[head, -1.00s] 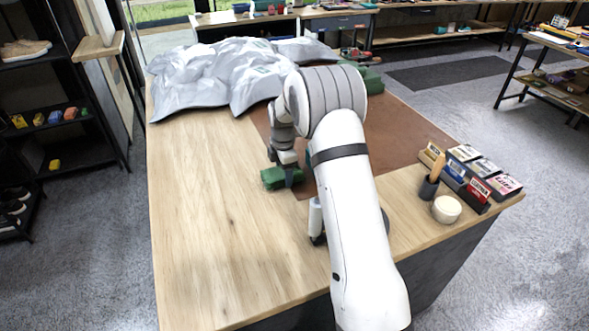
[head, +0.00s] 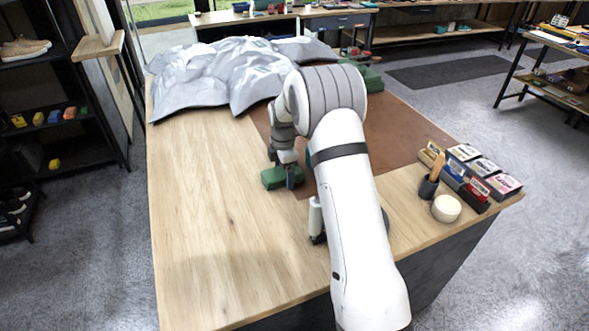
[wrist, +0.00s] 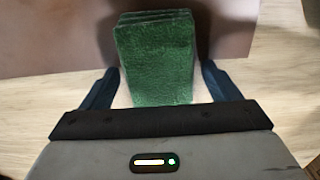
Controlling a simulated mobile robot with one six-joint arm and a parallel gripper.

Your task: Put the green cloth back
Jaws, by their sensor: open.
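The green cloth (wrist: 156,60) is a folded, fuzzy block. It lies across the edge of the brown mat and the bare wood of the table. In the head view the cloth (head: 272,179) shows just left of my arm, partly hidden by my gripper. My gripper (wrist: 160,88) is open, with one dark finger on each side of the cloth's near part and gaps between. In the head view my gripper (head: 284,172) is right at the cloth. The cloth is not gripped.
A crumpled grey sheet (head: 225,72) covers the table's far left. Another green item (head: 370,76) lies at the far edge behind my arm. The table's (head: 205,230) left front is clear.

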